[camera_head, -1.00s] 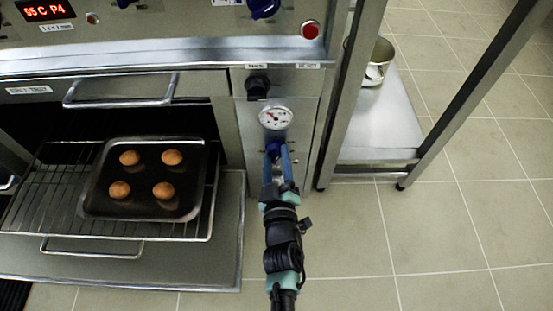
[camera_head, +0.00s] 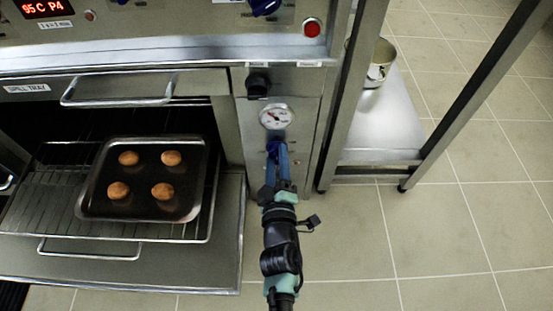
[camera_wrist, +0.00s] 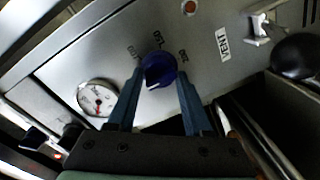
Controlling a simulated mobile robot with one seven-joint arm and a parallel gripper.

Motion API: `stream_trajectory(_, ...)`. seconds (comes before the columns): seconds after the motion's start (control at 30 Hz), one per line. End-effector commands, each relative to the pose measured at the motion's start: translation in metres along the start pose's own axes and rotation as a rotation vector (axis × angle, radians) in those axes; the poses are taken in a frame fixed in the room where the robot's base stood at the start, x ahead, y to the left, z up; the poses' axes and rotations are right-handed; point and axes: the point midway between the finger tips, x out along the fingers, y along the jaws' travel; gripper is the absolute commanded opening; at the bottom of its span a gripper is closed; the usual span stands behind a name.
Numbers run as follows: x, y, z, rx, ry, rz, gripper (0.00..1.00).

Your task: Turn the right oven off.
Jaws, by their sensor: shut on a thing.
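A blue round knob (camera_wrist: 160,68) sits on the right oven's steel panel (camera_head: 308,118), below a round dial gauge (camera_head: 276,117). The gauge also shows in the wrist view (camera_wrist: 97,97). My gripper (camera_head: 276,150) reaches up to the panel, and its blue fingers are shut on the knob, one on each side. In the head view the fingers mostly hide the knob (camera_head: 271,146). In the wrist view a white pointer mark shows on the knob's lower left edge.
The oven door (camera_head: 120,268) hangs open at left, with a rack and a dark tray (camera_head: 90,207) of several buns pulled out over it. A steel stand (camera_head: 375,155) with a pot (camera_head: 381,62) is close at right. The tiled floor is clear.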

Motion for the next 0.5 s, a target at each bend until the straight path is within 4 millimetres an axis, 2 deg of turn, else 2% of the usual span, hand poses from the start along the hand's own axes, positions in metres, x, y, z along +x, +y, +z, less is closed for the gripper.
stream_trajectory(0.1, -0.0006, 0.0006, 0.0014, -0.004, -0.002, 0.001, 0.00)
stream_trajectory(0.13, -0.0006, 0.0007, 0.0014, -0.004, -0.002, 0.001, 0.54)
stream_trajectory(0.27, -0.0004, 0.0005, 0.0010, -0.002, -0.002, 0.001, 0.78)
stream_trajectory(0.5, -0.0001, 0.0002, 0.0004, -0.001, 0.000, 0.000, 0.80)
